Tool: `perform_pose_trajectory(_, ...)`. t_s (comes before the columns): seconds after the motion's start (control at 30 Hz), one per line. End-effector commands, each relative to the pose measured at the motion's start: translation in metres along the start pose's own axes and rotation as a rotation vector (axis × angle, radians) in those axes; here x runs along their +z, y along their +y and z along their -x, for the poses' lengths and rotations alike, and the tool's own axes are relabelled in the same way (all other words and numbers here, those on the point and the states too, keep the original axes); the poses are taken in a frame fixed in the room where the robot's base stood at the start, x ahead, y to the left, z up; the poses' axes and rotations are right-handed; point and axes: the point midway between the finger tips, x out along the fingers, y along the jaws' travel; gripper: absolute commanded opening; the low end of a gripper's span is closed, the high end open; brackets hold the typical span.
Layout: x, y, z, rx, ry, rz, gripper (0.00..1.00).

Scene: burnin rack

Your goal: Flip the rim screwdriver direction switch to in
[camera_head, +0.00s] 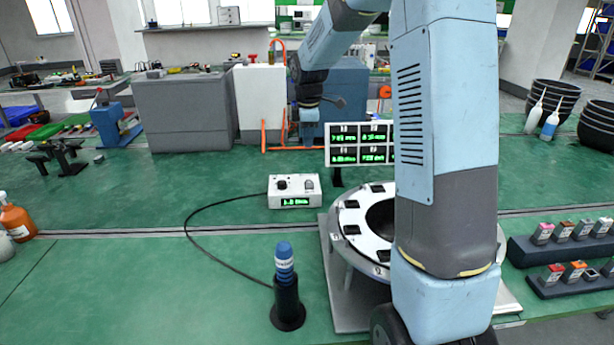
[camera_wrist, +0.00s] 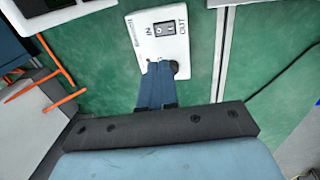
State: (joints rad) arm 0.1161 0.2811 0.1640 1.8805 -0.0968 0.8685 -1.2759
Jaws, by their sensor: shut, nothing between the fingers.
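The direction switch (camera_wrist: 164,30) is a small dark rocker on a white panel (camera_wrist: 176,47) in the wrist view, with IN printed at its left and OUT at its right. Which side is pressed I cannot tell. My gripper (camera_wrist: 159,66) is shut and empty; its blue fingers overlap the panel's lower part, below the switch in the picture. Whether they touch it is unclear. A blue screwdriver (camera_head: 285,263) stands upright in a black holder.
Orange pipes (camera_head: 265,138) stand beside my gripper. A readout board (camera_head: 361,145) and a white control box (camera_head: 295,191) are nearer. A round fixture (camera_head: 347,222) is partly hidden by my arm. The green bench is clear at left centre.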

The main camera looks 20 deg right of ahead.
Motion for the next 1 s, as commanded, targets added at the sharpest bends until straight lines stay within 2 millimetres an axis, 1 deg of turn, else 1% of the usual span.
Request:
perform_pose_trajectory(0.33, 0.000, 0.000, -0.001, 0.000, 0.000, 0.001, 0.00)
perform_pose_trajectory(0.47, 0.000, 0.000, -0.009, -0.002, 0.000, 0.001, 0.00)
perform_pose_trajectory(0.57, 0.000, 0.000, -0.021, -0.002, 0.000, 0.001, 0.00)
perform_pose_trajectory(1.0, -0.002, -0.001, -0.098, -0.003, 0.000, 0.002, 0.00)
